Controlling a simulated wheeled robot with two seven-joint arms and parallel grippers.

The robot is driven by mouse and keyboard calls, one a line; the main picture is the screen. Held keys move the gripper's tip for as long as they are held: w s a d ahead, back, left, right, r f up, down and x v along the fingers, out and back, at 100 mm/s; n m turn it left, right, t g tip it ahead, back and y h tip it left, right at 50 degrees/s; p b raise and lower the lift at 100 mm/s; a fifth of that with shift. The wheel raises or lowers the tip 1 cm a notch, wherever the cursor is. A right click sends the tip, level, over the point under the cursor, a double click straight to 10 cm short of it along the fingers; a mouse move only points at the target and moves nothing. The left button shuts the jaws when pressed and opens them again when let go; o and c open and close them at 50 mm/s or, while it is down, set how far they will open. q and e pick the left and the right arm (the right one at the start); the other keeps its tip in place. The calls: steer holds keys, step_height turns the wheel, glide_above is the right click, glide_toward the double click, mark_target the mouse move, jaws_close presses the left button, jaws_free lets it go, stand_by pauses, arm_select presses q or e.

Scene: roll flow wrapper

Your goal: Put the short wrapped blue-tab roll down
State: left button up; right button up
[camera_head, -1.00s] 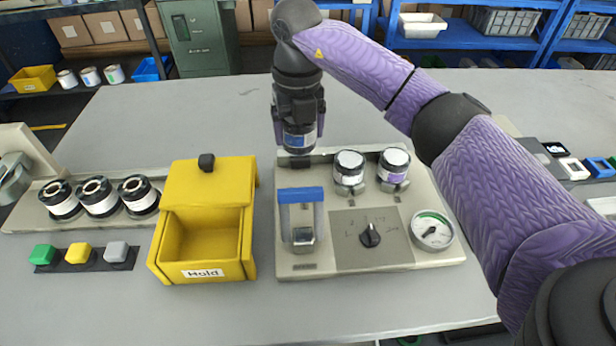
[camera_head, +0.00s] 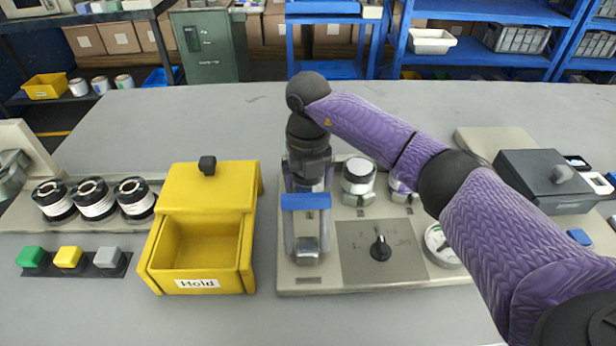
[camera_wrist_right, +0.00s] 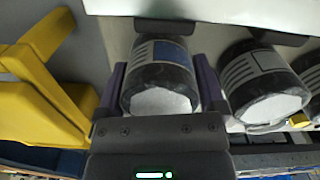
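My right gripper (camera_head: 308,178) points down behind the blue handle (camera_head: 306,201) of the beige machine (camera_head: 325,281). In the right wrist view, its two fingers (camera_wrist_right: 160,90) are on either side of the short roll with a blue tab (camera_wrist_right: 173,52) and look closed against it. This roll has a white end and a dark, white-striped side. It is at the machine's left roll place, in front of a dark holder; I cannot tell whether it rests on the surface. The handle and gripper mostly hide it in the head view. My left gripper is not in view.
Two white-topped rolls stand to the right, the nearer one (camera_head: 359,180) close to the gripper. A yellow bin marked "Hold" (camera_head: 197,284) stands left of the machine. Several rolls (camera_head: 94,198) and coloured buttons (camera_head: 68,257) lie further left. The table behind is clear.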

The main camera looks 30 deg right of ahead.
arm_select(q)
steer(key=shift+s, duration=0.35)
arm_select(e)
steer(key=shift+o, duration=0.3)
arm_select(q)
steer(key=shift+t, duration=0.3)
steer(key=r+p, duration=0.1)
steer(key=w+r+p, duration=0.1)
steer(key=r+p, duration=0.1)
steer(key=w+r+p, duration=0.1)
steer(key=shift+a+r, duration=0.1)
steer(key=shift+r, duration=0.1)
arm_select(e)
step_height(320, 180, up, 12)
steer(key=shift+r, duration=0.15)
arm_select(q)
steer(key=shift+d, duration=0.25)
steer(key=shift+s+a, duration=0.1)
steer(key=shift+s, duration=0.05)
